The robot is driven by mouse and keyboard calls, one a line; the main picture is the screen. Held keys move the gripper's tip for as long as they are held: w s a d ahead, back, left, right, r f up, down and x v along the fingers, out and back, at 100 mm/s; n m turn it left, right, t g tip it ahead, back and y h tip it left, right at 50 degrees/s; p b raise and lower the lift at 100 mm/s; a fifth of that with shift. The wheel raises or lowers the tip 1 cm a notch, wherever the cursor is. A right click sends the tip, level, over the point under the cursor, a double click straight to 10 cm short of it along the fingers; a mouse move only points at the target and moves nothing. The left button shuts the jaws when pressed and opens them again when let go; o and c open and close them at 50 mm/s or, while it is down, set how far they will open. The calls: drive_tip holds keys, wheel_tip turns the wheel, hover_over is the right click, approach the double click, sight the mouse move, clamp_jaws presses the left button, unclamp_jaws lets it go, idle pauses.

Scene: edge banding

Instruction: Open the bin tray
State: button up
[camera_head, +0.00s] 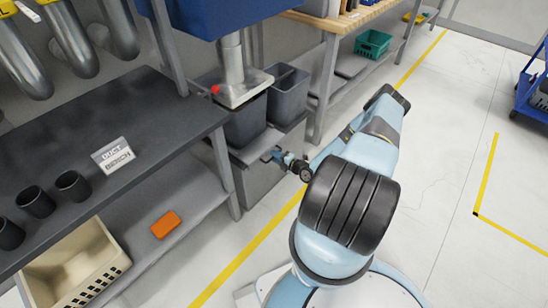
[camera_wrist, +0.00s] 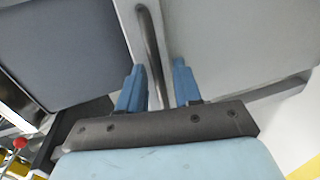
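The bin tray (camera_head: 268,139) is a grey tray on a grey cabinet below the blue machine. It carries two dark grey bins: one bin (camera_head: 247,124) under the metal chute, the other bin (camera_head: 290,96) to its right. My gripper (camera_head: 272,156) is at the tray's front. In the wrist view, my gripper (camera_wrist: 158,86) has its two blue fingers apart, one on each side of a dark bar handle (camera_wrist: 150,42). Gaps show between the fingers and the handle. The handle's lower end is partly hidden by the gripper body. In the head view the handle cannot be made out.
A dark workbench (camera_head: 130,110) with several black cups stands to the left, a beige crate (camera_head: 75,268) below it. A wooden-topped bench (camera_head: 345,18) stands behind. A red knob (camera_head: 215,89) is by the chute. The floor in front of the cabinet is clear.

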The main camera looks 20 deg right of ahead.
drive_tip(key=shift+w+a+f, duration=0.15)
drive_tip(key=shift+w+a, duration=0.1)
drive_tip(key=shift+w, duration=0.3)
drive_tip(key=shift+c, duration=0.3)
clamp_jaws()
drive_tip(key=shift+s, duration=0.1)
